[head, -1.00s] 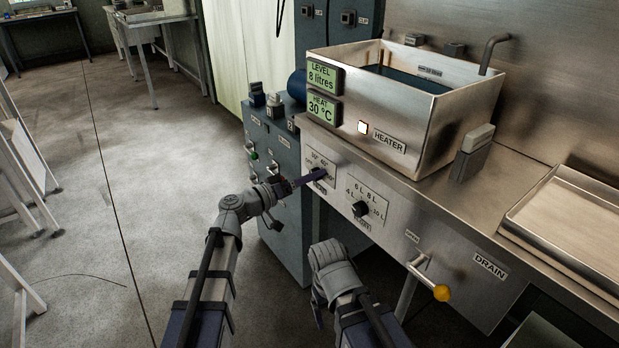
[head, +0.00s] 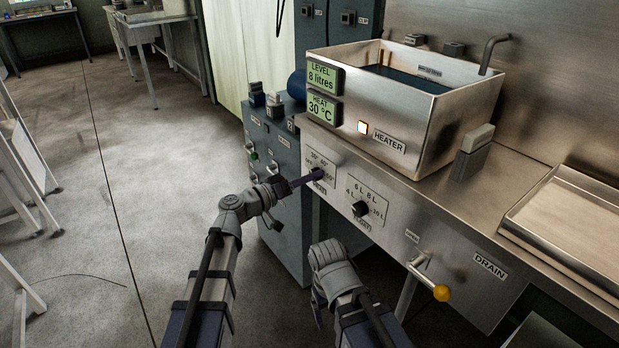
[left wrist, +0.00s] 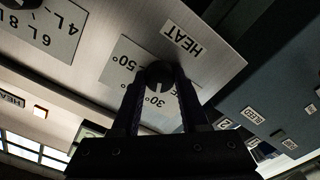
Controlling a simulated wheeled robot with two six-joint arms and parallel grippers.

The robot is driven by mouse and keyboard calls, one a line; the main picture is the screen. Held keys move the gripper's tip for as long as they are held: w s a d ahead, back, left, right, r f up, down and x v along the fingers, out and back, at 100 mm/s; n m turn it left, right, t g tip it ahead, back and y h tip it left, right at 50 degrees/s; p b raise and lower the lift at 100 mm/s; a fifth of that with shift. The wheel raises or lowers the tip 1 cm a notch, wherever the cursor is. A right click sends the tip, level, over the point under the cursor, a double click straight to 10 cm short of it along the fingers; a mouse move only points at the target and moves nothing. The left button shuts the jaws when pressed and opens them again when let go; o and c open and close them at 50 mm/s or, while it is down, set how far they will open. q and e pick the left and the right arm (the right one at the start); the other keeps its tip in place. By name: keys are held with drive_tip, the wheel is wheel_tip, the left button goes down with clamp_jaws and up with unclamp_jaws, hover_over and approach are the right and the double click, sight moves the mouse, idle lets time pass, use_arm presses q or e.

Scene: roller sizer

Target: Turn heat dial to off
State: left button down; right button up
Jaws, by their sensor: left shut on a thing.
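The heat dial (head: 319,174) is a small dark round knob on a pale scale plate at the left end of the steel front panel. My left gripper (head: 314,176) is shut on it. In the left wrist view both fingers (left wrist: 158,84) close on the sides of the dark heat dial (left wrist: 158,72), with the upside-down HEAT label and 30° and 50° marks around it. The dial's pointer is hard to read.
The heater lamp (head: 363,127) glows on the steel tank (head: 440,125). The level dial (head: 360,209) is close to the right of the heat dial. A drain lever with a yellow knob (head: 441,293) sticks out farther right. A grey-blue cabinet (head: 275,150) stands close on the left.

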use_arm(q)
drive_tip(key=shift+n, duration=0.3)
drive_tip(key=n, duration=0.9)
drive_tip(key=shift+n, duration=0.3)
idle(0.4)
drive_tip(key=shift+c, duration=2.2)
unclamp_jaws()
drive_tip(key=shift+s+a, duration=0.1)
drive_tip(key=v, duration=0.7)
drive_tip(key=shift+s+a, duration=0.2)
drive_tip(key=shift+a, duration=0.05)
